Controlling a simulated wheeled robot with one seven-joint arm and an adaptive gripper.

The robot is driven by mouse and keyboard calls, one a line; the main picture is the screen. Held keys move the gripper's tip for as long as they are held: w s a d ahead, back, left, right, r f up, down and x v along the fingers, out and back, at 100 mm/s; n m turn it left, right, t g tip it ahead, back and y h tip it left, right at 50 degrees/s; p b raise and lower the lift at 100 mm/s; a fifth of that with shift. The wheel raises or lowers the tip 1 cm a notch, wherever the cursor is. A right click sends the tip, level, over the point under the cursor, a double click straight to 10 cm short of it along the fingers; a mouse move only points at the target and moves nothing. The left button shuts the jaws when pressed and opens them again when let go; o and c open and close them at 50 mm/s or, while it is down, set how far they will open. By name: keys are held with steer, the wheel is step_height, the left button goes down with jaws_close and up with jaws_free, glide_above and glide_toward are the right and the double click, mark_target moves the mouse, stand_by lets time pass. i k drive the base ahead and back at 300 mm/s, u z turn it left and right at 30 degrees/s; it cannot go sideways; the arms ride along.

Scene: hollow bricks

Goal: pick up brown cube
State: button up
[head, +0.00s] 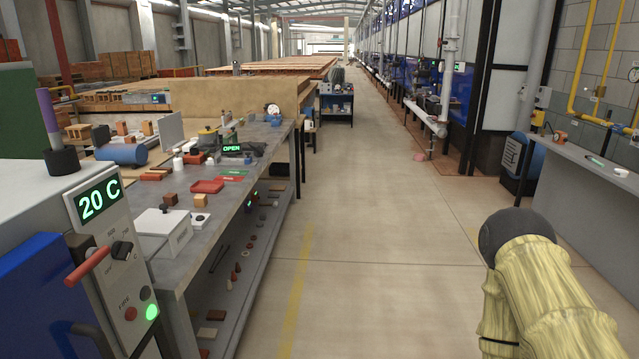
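A small reddish-brown cube (170,199) sits on the grey workbench (215,236) at the left, behind a white box-shaped device (163,235). A lighter tan cube (200,200) sits just to its right, on or behind a small white item; I cannot tell which. Other brown and tan blocks (122,128) stand farther back on the bench, so which one is the task's brown cube is not certain. My arm, in a pale yellow sleeve, shows at the lower right, over the floor and well apart from the bench. My gripper's fingers do not show.
A machine reading 20 C (100,205) stands at the near left. A shelf under the bench holds small pieces. The aisle floor (370,200) is clear. Another counter (590,185) stands at right.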

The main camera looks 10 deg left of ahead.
mark_target(170, 198)
steer(key=i, duration=3.55)
steer(key=u, duration=2.35)
